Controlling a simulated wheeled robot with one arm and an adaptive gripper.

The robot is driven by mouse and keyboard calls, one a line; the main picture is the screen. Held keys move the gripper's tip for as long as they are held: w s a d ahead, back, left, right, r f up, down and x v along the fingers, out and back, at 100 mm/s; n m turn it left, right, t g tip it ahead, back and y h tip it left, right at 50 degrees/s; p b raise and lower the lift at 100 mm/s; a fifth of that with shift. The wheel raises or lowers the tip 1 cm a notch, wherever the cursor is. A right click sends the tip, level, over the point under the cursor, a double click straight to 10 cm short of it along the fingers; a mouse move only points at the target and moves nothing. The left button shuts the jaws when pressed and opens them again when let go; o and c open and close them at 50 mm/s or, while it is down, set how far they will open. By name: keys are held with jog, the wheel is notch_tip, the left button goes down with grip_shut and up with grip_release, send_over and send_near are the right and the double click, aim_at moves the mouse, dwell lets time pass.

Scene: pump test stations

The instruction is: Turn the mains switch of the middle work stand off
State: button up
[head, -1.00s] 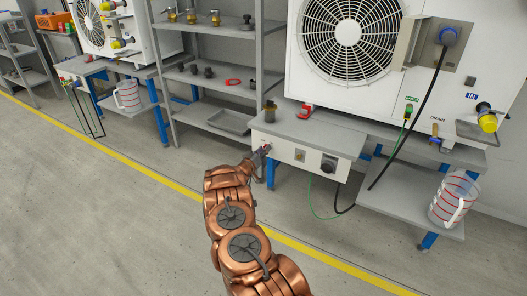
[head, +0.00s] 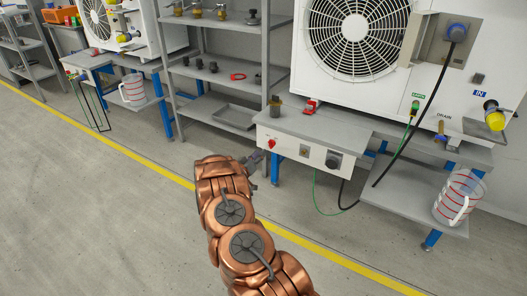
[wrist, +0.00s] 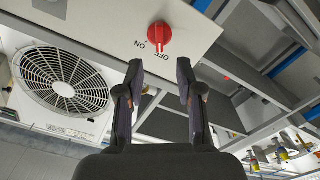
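The red mains switch (head: 271,143) is on the left part of the white front panel (head: 291,148) of the middle work stand. It shows larger in the wrist view (wrist: 158,36), with an ON label at its left and an OFF label just below it. Its red grip stands close to upright in that picture, its lower end towards the OFF label. My gripper (head: 254,159) is just left of and below the switch in the head view, apart from the panel. In the wrist view my gripper (wrist: 160,77) is open and empty, its two fingers apart below the switch.
The stand's panel also carries a socket (head: 304,151) and a dark round knob (head: 332,161). A grey shelf unit (head: 215,95) stands behind my gripper to the left. Green and black cables hang at the right. The floor in front is clear.

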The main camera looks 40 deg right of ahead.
jog(key=shift+v, duration=2)
jog(key=shift+w, duration=0.1)
